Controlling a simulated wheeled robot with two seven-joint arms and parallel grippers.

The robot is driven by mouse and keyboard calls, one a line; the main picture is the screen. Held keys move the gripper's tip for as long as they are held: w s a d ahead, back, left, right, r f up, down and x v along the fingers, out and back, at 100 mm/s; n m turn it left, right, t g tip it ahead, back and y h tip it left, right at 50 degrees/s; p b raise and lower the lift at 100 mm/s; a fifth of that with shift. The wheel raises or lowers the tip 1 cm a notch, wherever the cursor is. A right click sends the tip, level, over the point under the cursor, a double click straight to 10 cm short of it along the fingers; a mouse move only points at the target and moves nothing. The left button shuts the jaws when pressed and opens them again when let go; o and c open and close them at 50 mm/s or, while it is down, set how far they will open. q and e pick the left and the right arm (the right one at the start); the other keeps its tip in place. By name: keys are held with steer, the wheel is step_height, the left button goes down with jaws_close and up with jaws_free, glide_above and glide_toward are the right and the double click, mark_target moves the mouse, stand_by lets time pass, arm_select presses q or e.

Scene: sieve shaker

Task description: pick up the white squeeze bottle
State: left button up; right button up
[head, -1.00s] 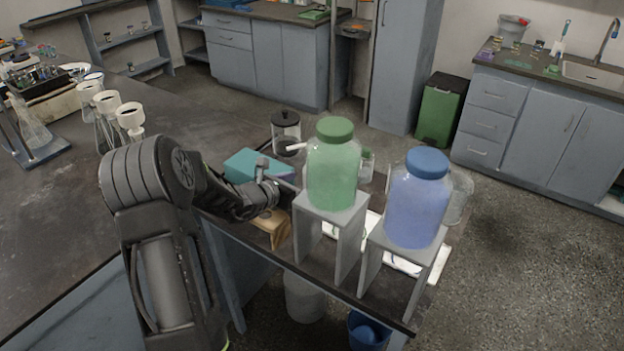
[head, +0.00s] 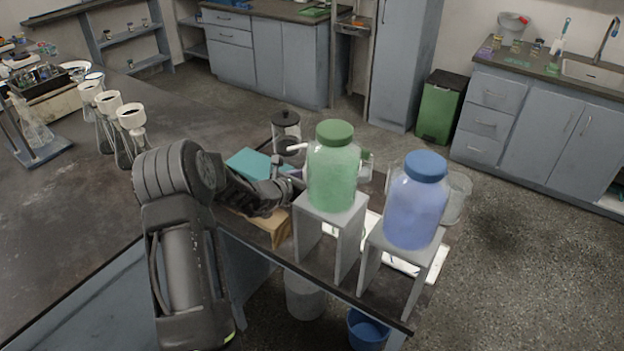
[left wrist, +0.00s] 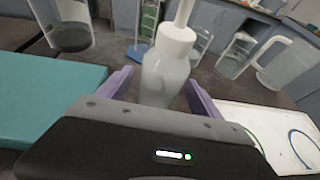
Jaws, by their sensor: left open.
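The white squeeze bottle (left wrist: 166,72) stands upright in the left wrist view, with a white cap and a thin nozzle that runs out of the top of the picture. My left gripper (left wrist: 159,93) is open, its purple fingers on either side of the bottle's body. A gap shows beside the bottle, at least on the left; contact on the right is unclear. In the head view my left gripper (head: 292,180) is behind the green-lidded jug, and I cannot make out the bottle there. My right gripper is not in view.
A green-lidded jug (head: 333,170) and a blue-lidded jug (head: 416,203) stand on grey risers close to the right of my left arm. A teal box (left wrist: 50,100) lies left of the gripper. A black-lidded jar (head: 286,133) stands behind. A white tray (left wrist: 270,135) lies right.

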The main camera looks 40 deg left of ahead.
arm_select(q)
steer(key=shift+c, duration=0.2)
steer(key=shift+r, duration=0.1)
steer(key=c, duration=0.8)
step_height(320, 180, up, 10)
stand_by(0.7)
